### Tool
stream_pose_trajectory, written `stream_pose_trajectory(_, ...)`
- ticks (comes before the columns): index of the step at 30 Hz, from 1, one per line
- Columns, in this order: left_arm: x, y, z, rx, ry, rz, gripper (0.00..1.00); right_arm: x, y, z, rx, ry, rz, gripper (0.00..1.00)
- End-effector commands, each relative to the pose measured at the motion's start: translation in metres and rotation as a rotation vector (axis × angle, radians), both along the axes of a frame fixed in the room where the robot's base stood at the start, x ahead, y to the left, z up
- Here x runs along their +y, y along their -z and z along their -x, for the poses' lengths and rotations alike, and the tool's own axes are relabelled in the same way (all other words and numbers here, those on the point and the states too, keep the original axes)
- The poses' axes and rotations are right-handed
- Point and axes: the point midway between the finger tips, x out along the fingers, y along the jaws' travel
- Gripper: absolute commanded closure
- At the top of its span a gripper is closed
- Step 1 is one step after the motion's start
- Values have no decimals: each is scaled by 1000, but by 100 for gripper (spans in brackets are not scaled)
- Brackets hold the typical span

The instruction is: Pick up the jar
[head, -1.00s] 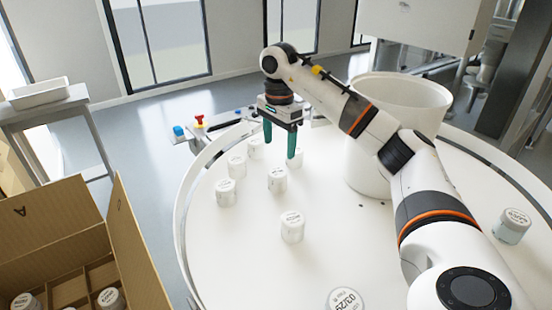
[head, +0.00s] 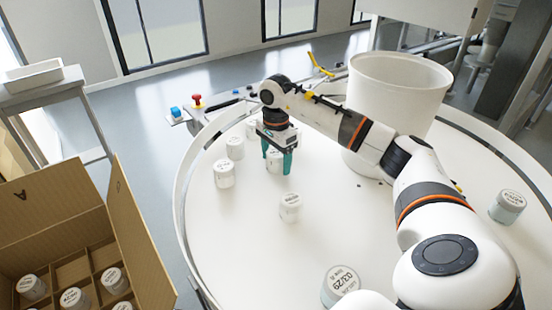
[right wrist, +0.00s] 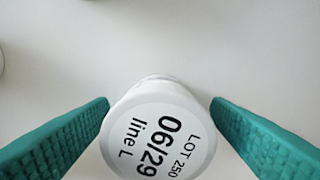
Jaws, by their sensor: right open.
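My right gripper (head: 278,163) is open, with its teal fingers pointing down on either side of a white jar (head: 272,160) on the round white table (head: 240,235). In the right wrist view this jar (right wrist: 158,140) shows its lid from above, printed "LOT 250 06/29 line L". It lies between the two fingertips (right wrist: 160,103); a narrow gap shows on the right, and on the left I cannot tell if it touches. Other similar jars stand nearby: one in front (head: 290,207), one to the left (head: 224,174) and more behind. My left gripper is out of view.
A large white tub (head: 398,90) stands behind my right forearm. A jar (head: 341,285) is at the near edge and another (head: 508,206) at the far right. An open cardboard box (head: 140,235) with dividers and several jars is at lower left.

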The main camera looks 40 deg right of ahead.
Motion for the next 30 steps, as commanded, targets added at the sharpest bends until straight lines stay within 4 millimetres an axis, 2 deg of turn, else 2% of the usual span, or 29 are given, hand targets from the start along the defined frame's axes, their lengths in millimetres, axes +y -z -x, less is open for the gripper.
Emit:
stream_pose_trajectory(8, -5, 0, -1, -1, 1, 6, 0, 0, 5, 0, -2, 0, 0, 28)
stream_pose_trajectory(18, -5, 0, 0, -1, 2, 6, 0, 0, 5, 0, -2, 0, 0, 78)
stream_pose_trajectory(26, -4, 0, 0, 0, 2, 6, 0, 0, 1, -1, -3, 0, 0, 78)
stream_pose_trajectory(30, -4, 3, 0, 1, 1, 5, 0, -1, -18, -1, -7, 0, 1, 78)
